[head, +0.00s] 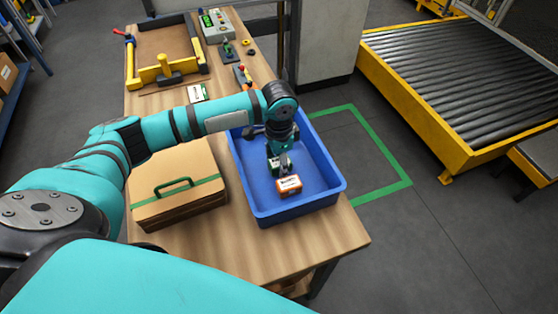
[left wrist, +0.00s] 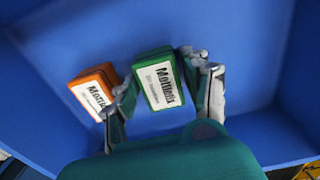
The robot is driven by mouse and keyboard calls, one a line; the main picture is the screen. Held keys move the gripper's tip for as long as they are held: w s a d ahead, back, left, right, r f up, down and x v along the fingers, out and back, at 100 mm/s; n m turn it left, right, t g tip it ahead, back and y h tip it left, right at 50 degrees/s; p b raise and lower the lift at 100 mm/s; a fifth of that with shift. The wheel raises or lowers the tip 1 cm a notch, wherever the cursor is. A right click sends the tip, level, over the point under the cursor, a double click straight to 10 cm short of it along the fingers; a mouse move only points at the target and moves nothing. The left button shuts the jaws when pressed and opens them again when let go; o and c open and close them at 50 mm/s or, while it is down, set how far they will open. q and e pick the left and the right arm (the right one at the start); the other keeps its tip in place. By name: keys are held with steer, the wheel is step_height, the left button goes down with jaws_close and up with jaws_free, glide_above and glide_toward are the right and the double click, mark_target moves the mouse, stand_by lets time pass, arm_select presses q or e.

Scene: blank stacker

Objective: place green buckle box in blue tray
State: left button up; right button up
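The green box (left wrist: 158,80), with a white printed label, is inside the blue tray (head: 302,214). In the left wrist view it lies between the two fingers of my left gripper (left wrist: 165,95). The fingers are spread to either side of it, with a visible gap on the right. In the head view my left gripper (head: 279,160) reaches down into the tray, and the green box is mostly hidden by it. My right gripper is not in view.
An orange box (head: 289,185) lies in the tray beside the green one. A cardboard case (head: 180,196) with a green strap and handle stands left of the tray. A wooden work tray, a control box (head: 215,27) and small parts are at the table's far end.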

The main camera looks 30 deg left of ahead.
arm_select(q)
step_height(320, 180, up, 12)
steer(key=shift+b, duration=0.4)
stand_by(0.5)
